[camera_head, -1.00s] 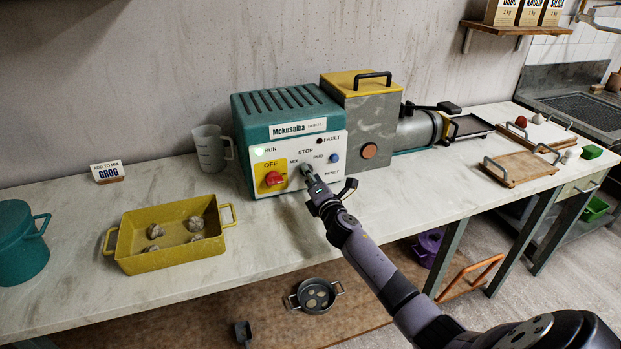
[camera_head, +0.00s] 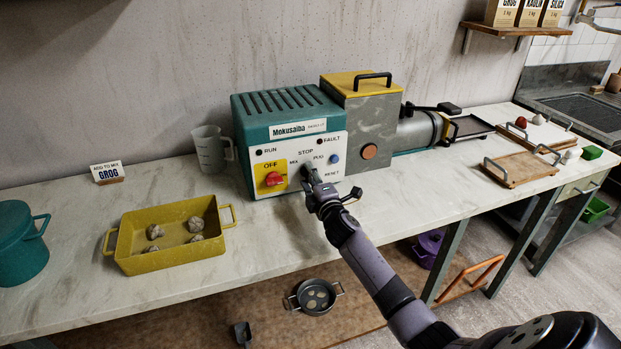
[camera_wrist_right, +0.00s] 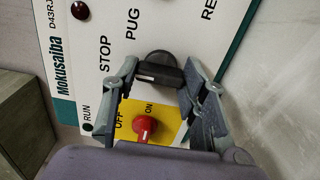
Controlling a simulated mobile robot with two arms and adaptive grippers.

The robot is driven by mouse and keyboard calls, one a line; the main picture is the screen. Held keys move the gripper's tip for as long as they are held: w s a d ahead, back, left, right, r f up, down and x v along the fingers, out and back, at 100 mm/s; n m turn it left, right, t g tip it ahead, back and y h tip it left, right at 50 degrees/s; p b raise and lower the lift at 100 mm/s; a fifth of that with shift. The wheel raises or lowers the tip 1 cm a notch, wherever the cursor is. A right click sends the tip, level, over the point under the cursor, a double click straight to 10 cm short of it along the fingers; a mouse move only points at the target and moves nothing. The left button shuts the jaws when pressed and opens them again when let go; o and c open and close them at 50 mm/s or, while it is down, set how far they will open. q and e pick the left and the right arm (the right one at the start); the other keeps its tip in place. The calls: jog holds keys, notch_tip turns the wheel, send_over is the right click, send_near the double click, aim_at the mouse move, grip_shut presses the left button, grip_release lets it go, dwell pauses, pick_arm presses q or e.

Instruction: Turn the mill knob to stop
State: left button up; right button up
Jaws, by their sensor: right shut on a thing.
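The mill (camera_head: 290,125) is a teal machine with a white control panel on the worktop. Its black knob (camera_wrist_right: 165,72) sits below the STOP label, between MIX and PUG. In the right wrist view the knob's white mark lies at its end towards STOP. My right gripper (camera_head: 309,174) is shut on the knob, with a finger on either side; in the head view it mostly hides the knob. The RUN lamp (camera_head: 259,152) is dark. The red OFF/ON switch (camera_head: 273,179) on its yellow plate is beside the gripper. My left gripper is not in view.
A yellow tray (camera_head: 170,257) with several clay lumps stands in front left. A teal pot (camera_head: 22,245) is at the far left. Worktop in front of the mill is clear.

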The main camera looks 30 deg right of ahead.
jog(key=o, duration=1.2)
jog(key=shift+c, duration=0.2)
jog(key=v, duration=1.2)
jog(key=shift+s+f, duration=0.1)
